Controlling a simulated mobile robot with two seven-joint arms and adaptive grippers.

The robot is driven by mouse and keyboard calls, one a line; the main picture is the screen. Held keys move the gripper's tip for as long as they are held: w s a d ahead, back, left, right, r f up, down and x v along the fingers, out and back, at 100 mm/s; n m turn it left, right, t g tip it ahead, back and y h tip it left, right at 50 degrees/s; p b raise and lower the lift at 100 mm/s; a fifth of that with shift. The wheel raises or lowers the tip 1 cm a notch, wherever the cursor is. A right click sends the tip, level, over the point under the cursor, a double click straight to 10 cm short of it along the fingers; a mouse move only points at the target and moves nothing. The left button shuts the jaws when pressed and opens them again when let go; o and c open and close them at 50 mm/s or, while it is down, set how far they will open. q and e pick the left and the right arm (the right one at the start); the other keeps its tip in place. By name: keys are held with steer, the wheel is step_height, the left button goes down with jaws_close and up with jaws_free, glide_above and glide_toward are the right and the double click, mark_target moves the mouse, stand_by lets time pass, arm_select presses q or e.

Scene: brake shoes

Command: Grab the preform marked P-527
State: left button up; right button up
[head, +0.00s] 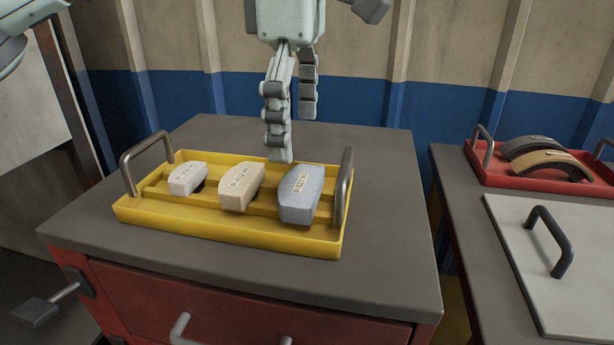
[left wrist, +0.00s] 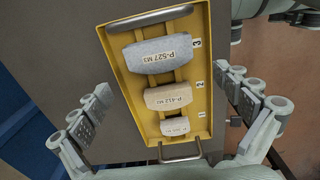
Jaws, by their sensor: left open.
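The blue-grey preform marked P-527 (head: 301,194) lies at the right end of the yellow tray (head: 222,229), and its label also reads in the left wrist view (left wrist: 161,55), beside the number 3. A beige preform, P-412 (head: 241,186), is in the middle and a smaller pale one (head: 187,178) is at the left. My left gripper (head: 293,136) is open and empty, with its fingers pointing down above the tray's back edge near P-527. In the left wrist view its fingers (left wrist: 168,103) are spread on both sides of the tray. My right gripper is not clearly seen.
The tray has raised metal handles (head: 346,188) at both ends, one close to P-527. The grey cabinet top (head: 385,225) is clear around it. At the right, another table holds a red tray (head: 520,180) with brake shoes and a pale lid (head: 535,262) with a dark handle.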

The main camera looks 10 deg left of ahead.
mark_target(307, 183)
arm_select(q)
steer(key=f, duration=0.3)
steer(key=d+f, duration=0.1)
steer(key=f, duration=0.3)
steer(key=shift+d, duration=0.15)
steer(key=shift+r, duration=0.1)
steer(key=shift+c, duration=0.6)
steer(key=c, duration=0.9)
